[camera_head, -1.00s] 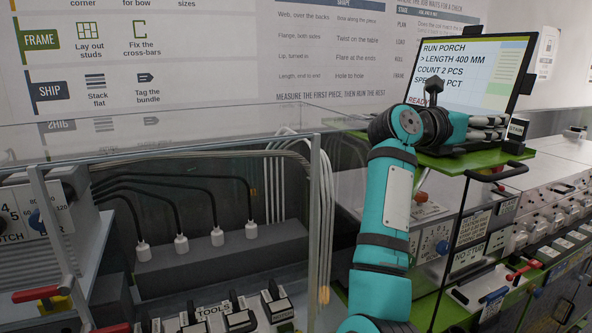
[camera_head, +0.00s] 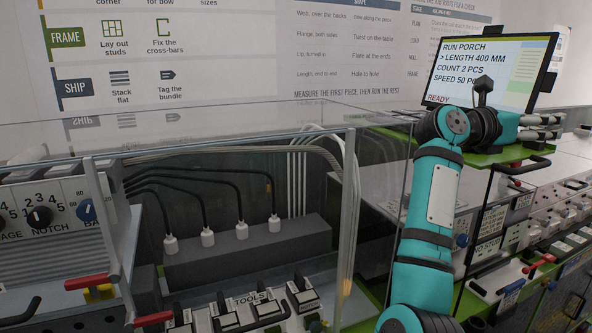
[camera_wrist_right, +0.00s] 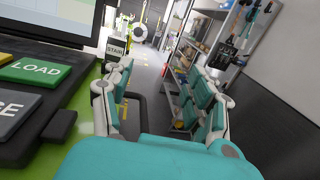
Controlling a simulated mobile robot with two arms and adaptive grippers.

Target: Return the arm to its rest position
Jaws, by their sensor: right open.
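My right arm, teal with dark joints, rises at the right in the head view. Its forearm bends to the right at the top. My right gripper (camera_head: 541,127) points right, just below the screen and above the green shelf. In the right wrist view the two teal fingers of the gripper (camera_wrist_right: 160,100) are spread apart with nothing between them. My left gripper is not in view.
The control screen (camera_head: 487,78) stands behind the arm, partly hidden by it. Its shelf (camera_head: 487,157) has a green edge. Keys marked LOAD (camera_wrist_right: 33,70) lie close left of the gripper. A clear-walled case (camera_head: 352,215) with plugged cables stands left of the arm. An aisle lies ahead.

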